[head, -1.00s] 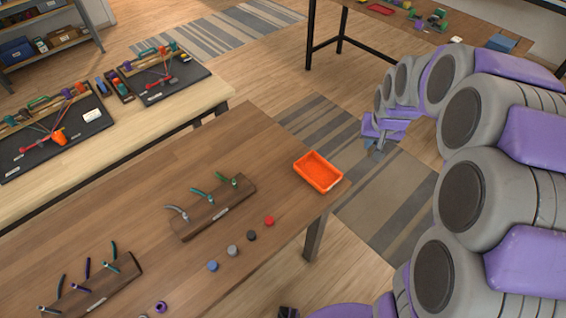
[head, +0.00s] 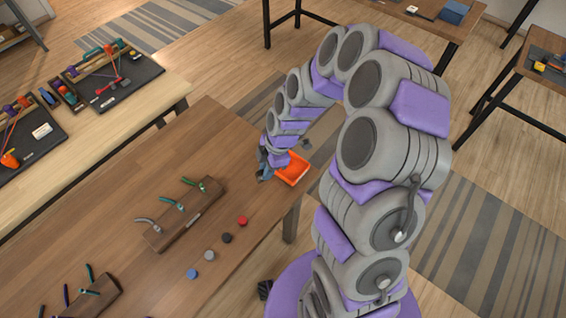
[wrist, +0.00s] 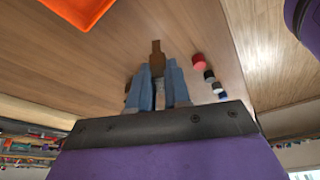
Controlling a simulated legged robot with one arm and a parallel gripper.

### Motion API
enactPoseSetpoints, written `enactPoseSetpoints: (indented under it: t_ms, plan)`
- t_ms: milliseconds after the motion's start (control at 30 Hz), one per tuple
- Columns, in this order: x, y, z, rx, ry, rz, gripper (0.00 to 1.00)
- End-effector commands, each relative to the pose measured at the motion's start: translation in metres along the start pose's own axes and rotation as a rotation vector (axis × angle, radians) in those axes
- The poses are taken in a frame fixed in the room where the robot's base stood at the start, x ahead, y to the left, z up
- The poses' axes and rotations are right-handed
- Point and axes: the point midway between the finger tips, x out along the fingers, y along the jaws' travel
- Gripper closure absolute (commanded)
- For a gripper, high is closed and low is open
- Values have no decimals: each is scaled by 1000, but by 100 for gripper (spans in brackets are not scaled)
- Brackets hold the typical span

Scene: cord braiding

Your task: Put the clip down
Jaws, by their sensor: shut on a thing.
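My gripper (head: 264,174) is over the dark wooden table, just left of the orange tray (head: 293,168) in the head view. In the wrist view its two blue-grey fingers (wrist: 158,76) are close together. A small brown piece (wrist: 156,58), which looks like the clip, sticks out from between the fingertips. My gripper is shut on it. Its held end is hidden by the fingers, and I cannot make it out in the head view. The tray also shows at the top left of the wrist view (wrist: 82,8). I cannot tell how high the clip is above the table.
Red (head: 243,221), black (head: 226,238), grey (head: 210,255) and blue (head: 192,273) caps stand in a row near the table's front edge. A wooden tool rack (head: 190,220) with upright tools stands left of them. Bare tabletop (head: 205,135) lies behind the rack.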

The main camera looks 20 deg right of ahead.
Motion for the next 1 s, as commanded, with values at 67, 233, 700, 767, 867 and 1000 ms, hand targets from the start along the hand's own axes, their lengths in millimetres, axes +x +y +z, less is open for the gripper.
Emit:
enactPoseSetpoints:
  t_ms: [67,233,700,767,867,1000]
  plan:
    - [8,-13,-6,-139,3,-53,100]
    - [20,-31,-14,-366,5,-125,100]
    - [17,13,34,-448,0,-146,100]
    - [15,20,43,-448,2,-149,100]
    - [12,35,59,-447,1,-147,100]
    - [8,53,78,-448,1,-146,100]
